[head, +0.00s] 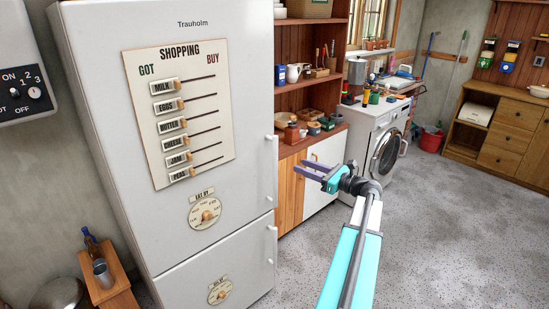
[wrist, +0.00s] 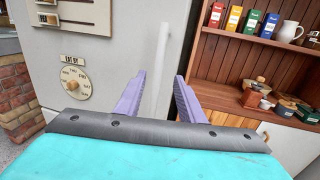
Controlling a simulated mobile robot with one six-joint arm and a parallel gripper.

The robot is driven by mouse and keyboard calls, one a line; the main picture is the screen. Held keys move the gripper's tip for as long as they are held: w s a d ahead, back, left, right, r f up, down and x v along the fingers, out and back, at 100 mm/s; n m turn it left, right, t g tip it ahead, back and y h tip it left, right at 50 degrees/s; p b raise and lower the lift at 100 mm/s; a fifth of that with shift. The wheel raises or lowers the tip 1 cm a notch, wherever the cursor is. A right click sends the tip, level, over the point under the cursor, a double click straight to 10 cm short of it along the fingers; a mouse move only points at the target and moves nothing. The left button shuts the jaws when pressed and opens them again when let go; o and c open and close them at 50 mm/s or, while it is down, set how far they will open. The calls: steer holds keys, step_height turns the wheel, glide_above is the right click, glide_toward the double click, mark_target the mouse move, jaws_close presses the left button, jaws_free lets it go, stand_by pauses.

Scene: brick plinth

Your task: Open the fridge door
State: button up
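The fridge (head: 120,235) is a tall white unit at the left of the head view, with a larger upper door (head: 250,60) and a lower door (head: 240,255), both shut. A vertical handle (head: 271,170) runs along the upper door's right edge, and a shorter handle (head: 271,245) is on the lower door. My gripper (head: 308,169) is to the right of the upper handle, apart from it in the picture. In the wrist view its two purple fingers (wrist: 160,88) are spread with nothing held. The upper handle (wrist: 159,75) shows beyond and between them.
A wooden shelf unit (head: 294,90) with jars and boxes stands right of the fridge, over a low cabinet (head: 290,200). A washing machine (head: 375,145) stands beyond. A small wooden stand (head: 118,290) is left of the fridge. The grey floor (head: 450,240) at right is clear.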

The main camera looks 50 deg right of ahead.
steer(key=shift+w, duration=0.15)
steer(key=w+a+p, duration=0.1)
steer(key=w+p, duration=0.1)
steer(key=w, duration=1.1)
steer(key=shift+w+a+p, duration=0.25)
steer(key=shift+a+p, duration=0.1)
steer(key=shift+a, duration=0.05)
steer(key=shift+c, duration=0.5)
